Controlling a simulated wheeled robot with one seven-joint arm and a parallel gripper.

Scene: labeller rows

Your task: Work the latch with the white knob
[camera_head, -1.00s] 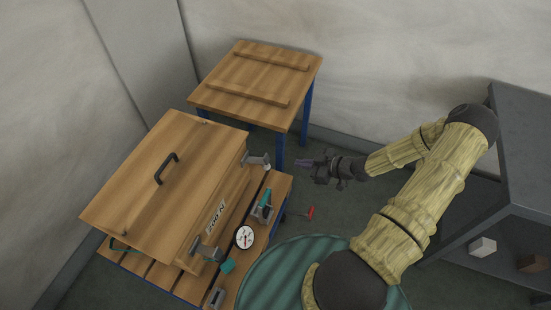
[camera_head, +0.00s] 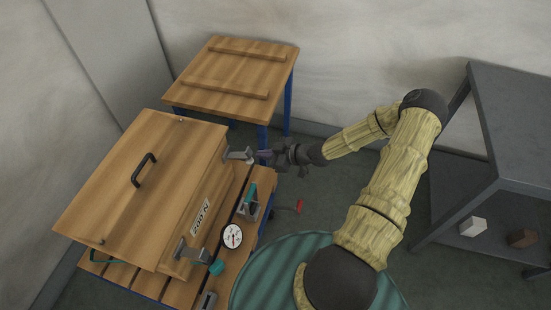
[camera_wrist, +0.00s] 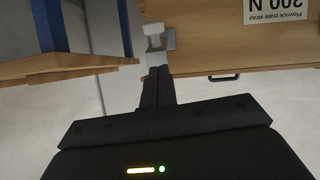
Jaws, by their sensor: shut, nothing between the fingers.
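The latch (camera_head: 237,153) with the white knob (camera_head: 251,160) is a grey metal piece at the far right corner of the wooden crate (camera_head: 120,205). In the wrist view the pale knob (camera_wrist: 154,28) and its grey bracket (camera_wrist: 169,40) lie just beyond my fingertips. My gripper (camera_head: 262,156) is shut and empty, its tips right beside the knob. In the wrist view the tips of my gripper (camera_wrist: 159,72) overlap the lower end of the latch arm; I cannot tell whether they touch it.
A second latch (camera_head: 188,252) with a teal knob (camera_head: 216,267) is on the crate's near end. A dial gauge (camera_head: 232,236) and a teal-handled clamp (camera_head: 249,200) sit on the slatted bench. A wooden table (camera_head: 225,75) stands behind. A grey shelf (camera_head: 510,120) stands right.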

